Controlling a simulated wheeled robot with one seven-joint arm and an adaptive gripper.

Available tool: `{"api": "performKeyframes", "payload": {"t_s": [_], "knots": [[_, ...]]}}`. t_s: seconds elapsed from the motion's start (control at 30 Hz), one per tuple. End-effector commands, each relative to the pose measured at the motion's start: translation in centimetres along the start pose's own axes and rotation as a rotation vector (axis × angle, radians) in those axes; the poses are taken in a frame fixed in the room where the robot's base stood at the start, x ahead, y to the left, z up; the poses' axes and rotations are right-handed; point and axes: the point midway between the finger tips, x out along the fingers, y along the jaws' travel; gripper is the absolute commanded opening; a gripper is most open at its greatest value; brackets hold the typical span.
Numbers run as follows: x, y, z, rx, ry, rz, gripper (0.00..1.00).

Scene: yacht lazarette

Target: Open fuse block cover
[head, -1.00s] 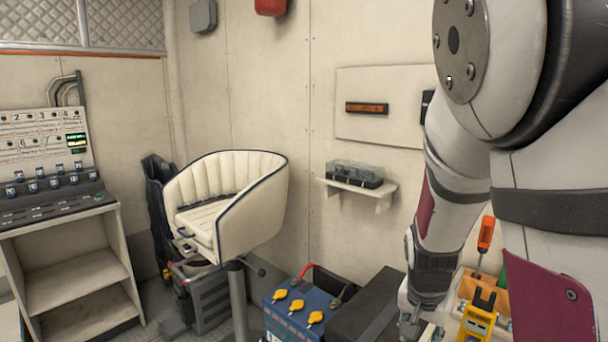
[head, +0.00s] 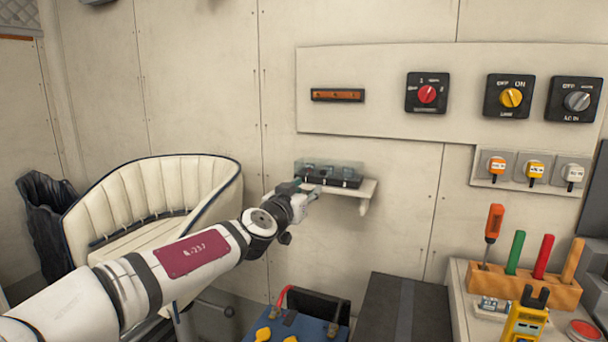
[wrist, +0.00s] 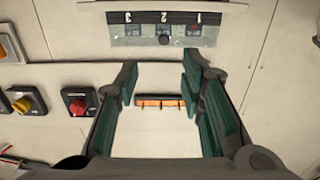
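The fuse block (head: 345,180) sits on a small white wall shelf (head: 368,188), with a clear cover (head: 340,166) that looks closed over its dark base. In the wrist view, the fuse block (wrist: 138,36) is at the top of the picture, with the numbers 3, 2 and 1 and a dark round knob or latch at its edge. My gripper (head: 312,192) is close to the left front of the block in the head view and hides part of it. In the wrist view, my gripper (wrist: 160,76) has its two green-padded fingers wide apart with nothing between them.
A white seat (head: 150,180) stands left of the shelf, behind my arm. A wall panel with an orange bar (head: 337,95) and rotary switches (head: 427,93) is above. A blue battery (head: 300,325) and a dark box (head: 395,310) are below. A tool rack (head: 525,285) is at right.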

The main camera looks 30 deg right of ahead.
Motion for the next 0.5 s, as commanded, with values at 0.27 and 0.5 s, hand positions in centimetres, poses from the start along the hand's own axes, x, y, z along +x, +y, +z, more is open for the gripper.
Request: {"api": "performKeyframes", "payload": {"t_s": [0.27, 0.5], "knots": [[2.4, -0.3, -0.4, 0.0, 0.014, -0.006, 0.36], [7.2, -0.3, -0.5, 0.0, 0.013, -0.005, 0.36]]}}
